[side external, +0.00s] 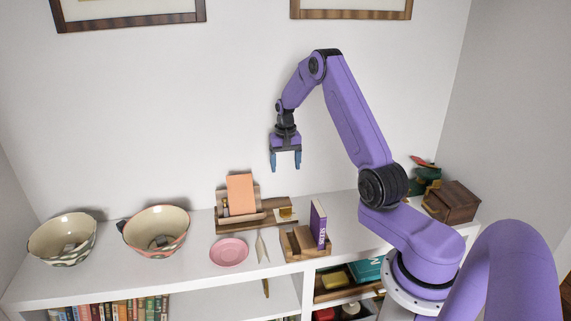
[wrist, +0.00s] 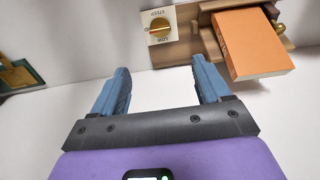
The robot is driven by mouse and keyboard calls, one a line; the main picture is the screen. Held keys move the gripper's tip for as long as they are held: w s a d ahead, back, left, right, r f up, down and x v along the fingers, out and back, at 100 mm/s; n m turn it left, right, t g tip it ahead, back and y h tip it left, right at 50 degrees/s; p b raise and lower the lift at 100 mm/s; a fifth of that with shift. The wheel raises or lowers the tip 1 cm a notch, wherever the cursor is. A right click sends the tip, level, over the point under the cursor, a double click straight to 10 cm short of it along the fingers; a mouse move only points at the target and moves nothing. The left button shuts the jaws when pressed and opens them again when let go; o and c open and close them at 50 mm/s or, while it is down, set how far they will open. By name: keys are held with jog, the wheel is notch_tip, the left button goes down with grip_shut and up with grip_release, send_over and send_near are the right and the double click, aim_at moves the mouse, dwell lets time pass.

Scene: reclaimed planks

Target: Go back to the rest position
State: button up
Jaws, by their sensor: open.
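My gripper (side external: 286,162) hangs in the air above the white shelf top, fingers pointing down, in the side external view. Its two blue fingers are apart with nothing between them. In the wrist view my gripper (wrist: 160,82) is also open and empty, over bare white surface. An orange book (side external: 240,194) stands leaning in a wooden holder (side external: 222,226) below and left of the gripper. The orange book also shows at the top right of the wrist view (wrist: 252,45), beside a dial marked "STEEP" and "LOW" (wrist: 159,27).
Two patterned bowls (side external: 62,240) (side external: 156,232) stand at the left. A pink plate (side external: 229,252) lies near the shelf's front. A purple book (side external: 318,224) stands in a wooden box (side external: 299,243). A brown box (side external: 452,202) sits at the right. Open air surrounds the gripper.

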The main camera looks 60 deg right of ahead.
jog(key=a+r+n, duration=0.2)
jog(key=a+r, duration=0.1)
jog(key=a, duration=0.4)
jog(key=a+r+n, duration=0.3)
jog(key=a, duration=0.4)
jog(key=s+a+r+n, duration=0.2)
jog(key=s+a+n, duration=0.1)
jog(key=a, duration=0.4)
jog(key=s+a+r+n, duration=0.2)
jog(key=s+a, duration=0.1)
jog(key=a, duration=0.4)
jog(key=s+a+r+n, duration=0.3)
jog(key=s+a+n, duration=0.25)
jog(key=s, duration=0.65)
jog(key=s+n, duration=0.6)
jog(key=s, duration=0.9)
jog(key=shift+r, duration=0.15)
